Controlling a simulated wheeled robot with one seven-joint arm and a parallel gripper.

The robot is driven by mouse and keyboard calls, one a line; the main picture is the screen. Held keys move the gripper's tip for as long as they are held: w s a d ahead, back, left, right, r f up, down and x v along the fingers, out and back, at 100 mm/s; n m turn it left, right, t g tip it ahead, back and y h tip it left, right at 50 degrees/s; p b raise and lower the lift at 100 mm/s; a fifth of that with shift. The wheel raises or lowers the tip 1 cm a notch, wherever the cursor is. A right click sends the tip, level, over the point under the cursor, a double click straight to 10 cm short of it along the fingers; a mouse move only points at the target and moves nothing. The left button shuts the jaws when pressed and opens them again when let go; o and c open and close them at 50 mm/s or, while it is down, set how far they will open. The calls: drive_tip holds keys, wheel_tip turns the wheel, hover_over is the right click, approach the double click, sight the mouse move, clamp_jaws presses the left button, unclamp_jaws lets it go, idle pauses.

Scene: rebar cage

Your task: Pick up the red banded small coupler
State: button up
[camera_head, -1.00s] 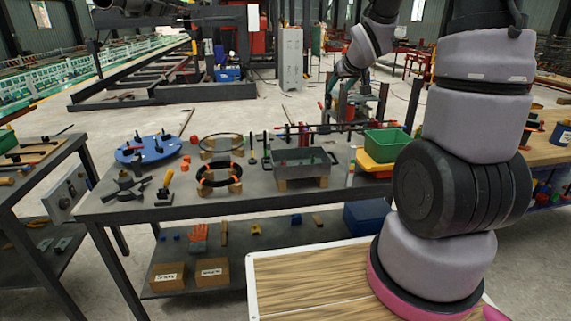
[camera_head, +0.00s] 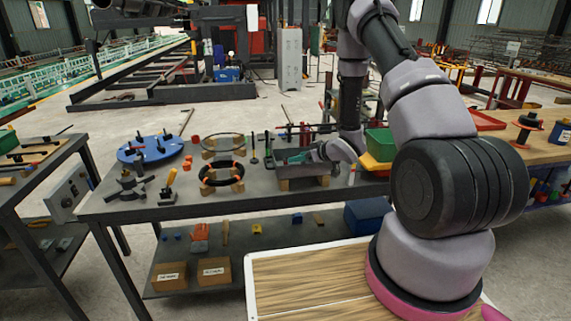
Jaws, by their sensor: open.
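I cannot make out a red banded small coupler for certain at this size. Thin red uprights (camera_head: 303,129) stand behind the grey metal tray (camera_head: 322,169) on the workbench. My gripper (camera_head: 296,156) is over the tray, pointing left and low, and its fingers are small in view. It is open, and I see nothing held in it. My gripper and wrist hide much of the tray's inside and the bench just behind it.
Left of the tray are a black ring (camera_head: 221,183) on wooden blocks, a dark upright pin (camera_head: 253,150) and a blue round plate (camera_head: 150,150).

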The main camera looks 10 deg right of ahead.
sight(286, 162)
drive_tip(key=x, duration=0.7)
drive_tip(key=shift+w, duration=0.15)
clamp_jaws()
